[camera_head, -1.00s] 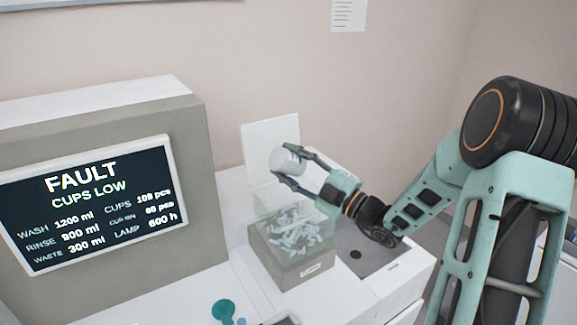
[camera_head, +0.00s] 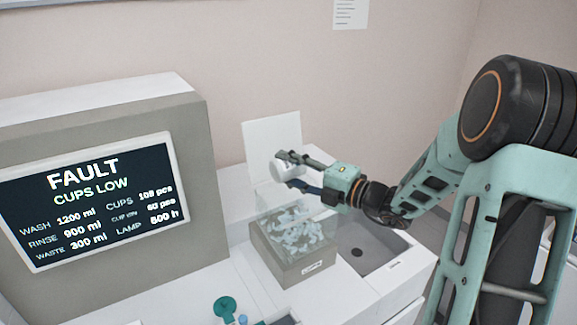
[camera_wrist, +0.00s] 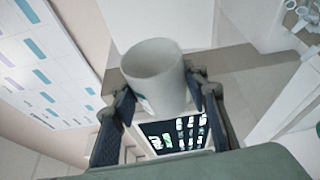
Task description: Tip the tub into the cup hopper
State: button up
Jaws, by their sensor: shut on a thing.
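My gripper (camera_head: 292,172) is shut on a small white tub (camera_head: 284,170) above the cup hopper. The tub is tilted, and it also shows between the fingers in the wrist view (camera_wrist: 155,72), with a bit of a green label on its side. What is inside the tub cannot be made out. The cup hopper (camera_head: 306,270) is a grey-beige box with clear upper walls, holding several pale blue-white cups. A white panel, seemingly its raised lid (camera_head: 272,137), stands upright behind it. The tub is in front of this panel.
A large analyser with a screen (camera_head: 90,200) reading FAULT, CUPS LOW stands at the left. A grey recessed area (camera_head: 370,245) with a dark round spot lies right of the hopper. A teal round-ended item (camera_head: 226,307) is at the front edge.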

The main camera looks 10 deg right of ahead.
jog(key=shift+f+n, duration=0.2)
jog(key=shift+n, duration=0.3)
jog(key=n, duration=0.1)
jog(key=f+n+h+b, duration=0.1)
jog(key=shift+d+n+g, duration=0.15)
jog(key=shift+n+g, duration=0.15)
jog(key=shift+n, duration=0.1)
jog(key=shift+w+d+f+h, duration=0.1)
jog(key=shift+h, duration=0.3)
jog(key=n, duration=0.1)
jog(key=n+h+b, duration=0.1)
jog(key=f+n+b, duration=0.1)
jog(key=shift+w+d, duration=0.1)
jog(key=shift+d, duration=0.15)
jog(key=shift+d+h, duration=0.1)
jog(key=shift+h, duration=0.3)
jog(key=shift+w+n+b, duration=0.1)
jog(key=shift+n+b, duration=0.2)
jog(key=shift+b, duration=0.05)
